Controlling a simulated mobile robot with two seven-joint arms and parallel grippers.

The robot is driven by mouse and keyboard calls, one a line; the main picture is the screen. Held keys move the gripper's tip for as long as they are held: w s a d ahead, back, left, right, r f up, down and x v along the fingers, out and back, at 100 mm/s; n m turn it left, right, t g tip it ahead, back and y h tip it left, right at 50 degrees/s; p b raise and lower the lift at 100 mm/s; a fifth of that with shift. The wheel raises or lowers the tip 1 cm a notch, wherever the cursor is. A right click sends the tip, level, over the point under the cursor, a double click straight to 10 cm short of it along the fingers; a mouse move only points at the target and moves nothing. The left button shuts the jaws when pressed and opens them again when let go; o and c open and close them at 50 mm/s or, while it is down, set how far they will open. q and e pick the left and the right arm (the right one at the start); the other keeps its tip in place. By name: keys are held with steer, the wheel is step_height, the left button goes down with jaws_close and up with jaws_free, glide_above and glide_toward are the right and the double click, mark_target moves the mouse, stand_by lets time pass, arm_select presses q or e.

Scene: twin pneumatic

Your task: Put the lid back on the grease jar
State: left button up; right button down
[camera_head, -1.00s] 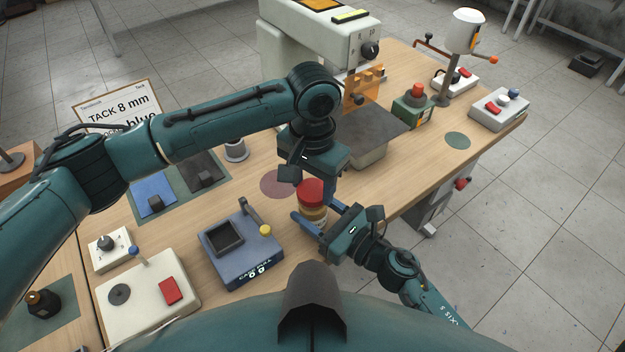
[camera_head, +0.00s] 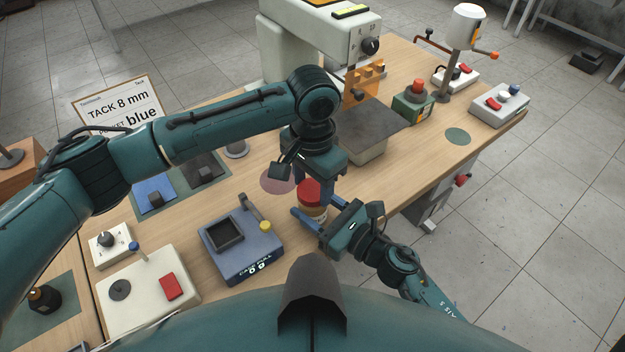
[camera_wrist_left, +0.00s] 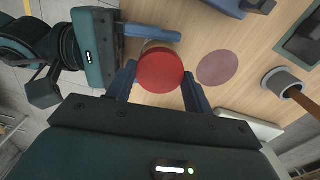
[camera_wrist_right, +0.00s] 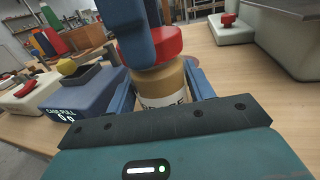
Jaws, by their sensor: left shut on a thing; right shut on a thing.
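The grease jar (camera_wrist_right: 163,84) is a tan jar with a white label, upright above or on the bench near its front edge. My right gripper (camera_head: 307,224) is shut on the jar's body, one finger on each side. The red lid (camera_wrist_left: 160,72) is at the jar's mouth; it also shows in the right wrist view (camera_wrist_right: 150,48) and the head view (camera_head: 309,190). My left gripper (camera_wrist_left: 160,85) points down from above and is shut on the lid. The lid looks level. Whether it is threaded on cannot be told.
A round maroon mat (camera_wrist_left: 217,68) lies beside the jar. The blue counter box (camera_head: 241,250) stands to the left in the head view. A large press (camera_head: 330,40) stands behind. Bare bench lies to the right, around a green disc (camera_head: 457,136).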

arm_select(q)
steer(key=m, duration=0.6)
steer(key=shift+m, duration=0.4)
steer(key=m, duration=2.8)
steer(key=shift+m, duration=0.4)
steer(key=shift+d+r+m, duration=0.1)
steer(key=shift+m, duration=1)
steer(key=m, duration=0.2)
steer(key=shift+s+m, duration=0.1)
steer(key=shift+m, duration=0.2)
